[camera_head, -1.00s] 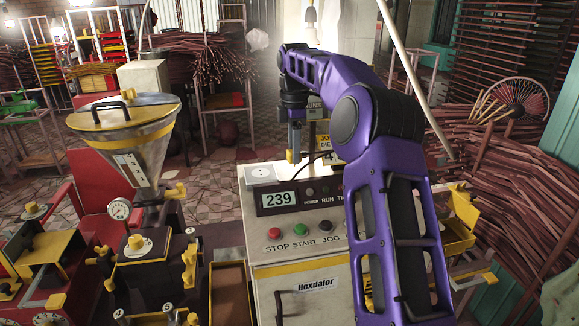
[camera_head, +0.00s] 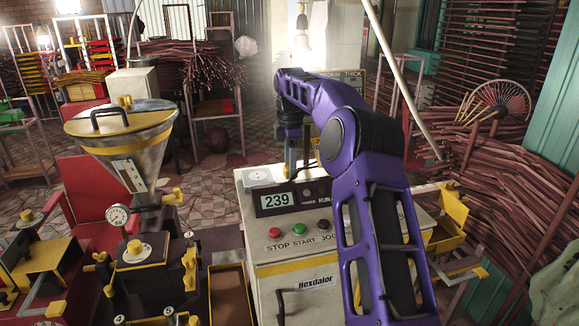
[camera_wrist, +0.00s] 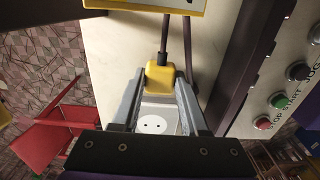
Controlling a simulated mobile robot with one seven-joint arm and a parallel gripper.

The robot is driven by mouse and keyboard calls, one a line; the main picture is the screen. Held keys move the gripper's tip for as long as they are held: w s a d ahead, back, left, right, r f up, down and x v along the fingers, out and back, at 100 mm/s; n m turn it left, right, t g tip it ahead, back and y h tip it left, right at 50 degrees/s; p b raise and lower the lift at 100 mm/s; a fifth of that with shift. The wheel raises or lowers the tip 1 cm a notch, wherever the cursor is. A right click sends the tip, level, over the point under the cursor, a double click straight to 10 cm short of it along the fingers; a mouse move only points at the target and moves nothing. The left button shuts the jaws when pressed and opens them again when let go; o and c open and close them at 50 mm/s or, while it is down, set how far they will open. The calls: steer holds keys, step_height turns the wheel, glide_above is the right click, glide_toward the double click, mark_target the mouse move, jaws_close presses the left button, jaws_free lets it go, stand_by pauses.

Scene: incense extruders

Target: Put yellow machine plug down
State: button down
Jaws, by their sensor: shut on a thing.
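The yellow machine plug (camera_wrist: 160,77) is between the fingertips of my gripper (camera_wrist: 161,88) in the wrist view, with a dark cable running up from it. The gripper is shut on it. A white socket plate (camera_wrist: 153,122) with two small holes shows beyond the plug, which appears apart from it. In the head view my gripper (camera_head: 290,168) hangs over the back of the cream machine top, right of the white socket plate (camera_head: 261,178). A small yellow bit shows at its tip. The gap between plug and machine top cannot be judged.
The machine (camera_head: 290,260) has a display reading 239 (camera_head: 274,199) and red, green and black buttons. A second cable (camera_wrist: 191,45) runs beside the plug. A metal hopper (camera_head: 128,145) stands left. Bundled sticks (camera_head: 520,200) fill the right.

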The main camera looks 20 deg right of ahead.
steer(key=shift+f, duration=0.25)
steer(key=shift+f, duration=0.3)
steer(key=shift+c, duration=2.1)
jaws_free()
steer(key=shift+r, duration=4.35)
steer(key=shift+a, duration=0.1)
